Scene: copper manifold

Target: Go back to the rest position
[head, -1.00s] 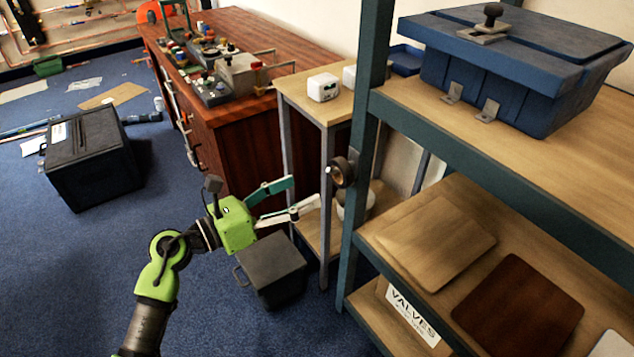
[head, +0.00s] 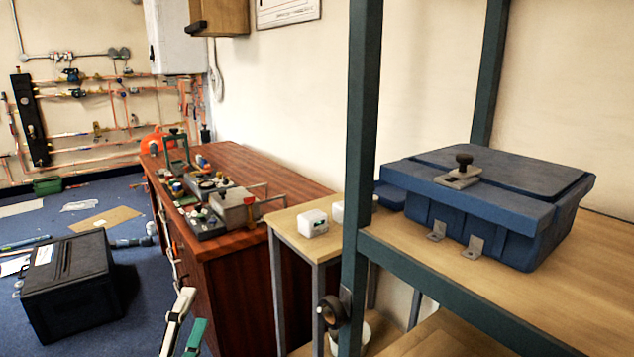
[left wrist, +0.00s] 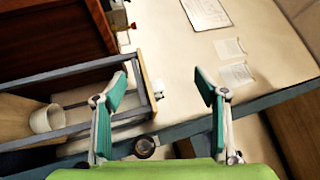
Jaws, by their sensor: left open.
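My left gripper (head: 193,308) shows at the bottom of the head view, with only its white and green fingers in sight, pointing up. In the left wrist view its two green fingers (left wrist: 165,85) stand wide apart with nothing between them. The gripper is empty and appears clear of the furniture. My right gripper is in neither view.
A green-grey shelf frame (head: 361,150) with a blue lidded box (head: 490,200) stands at right. A small wooden table (head: 285,225) and red-brown cabinet (head: 235,285) are beside it. A black case (head: 70,285) is on the blue floor at left.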

